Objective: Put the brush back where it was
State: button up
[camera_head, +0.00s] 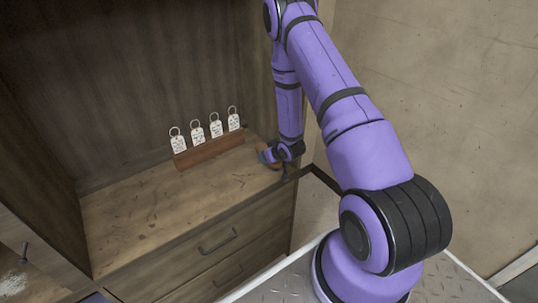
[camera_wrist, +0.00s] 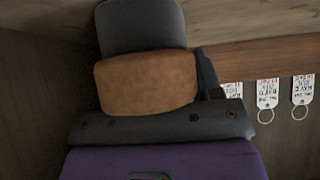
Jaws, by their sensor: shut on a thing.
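My gripper (camera_head: 272,160) is at the right end of the wooden shelf, close to the side wall of the cabinet. It is shut on the brush, a brown block (camera_head: 264,155) that shows small in the head view. In the wrist view the brush's brown body (camera_wrist: 146,82) sits right in front of the dark gripper palm. A grey rounded part beyond it could be a finger or part of the brush; I cannot tell. The brush is at or just above the shelf surface (camera_head: 150,215); whether it touches is unclear. My gripper and arm partly hide it.
A reddish wooden rack (camera_head: 209,149) with several white ring tags (camera_head: 216,128) stands on the shelf, left of my gripper. The front of the shelf is clear. Drawers with dark handles (camera_head: 218,241) lie below. A bare wall (camera_head: 430,110) rises at the right.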

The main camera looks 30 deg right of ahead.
jog(key=o, duration=1)
jog(key=shift+o, duration=0.2)
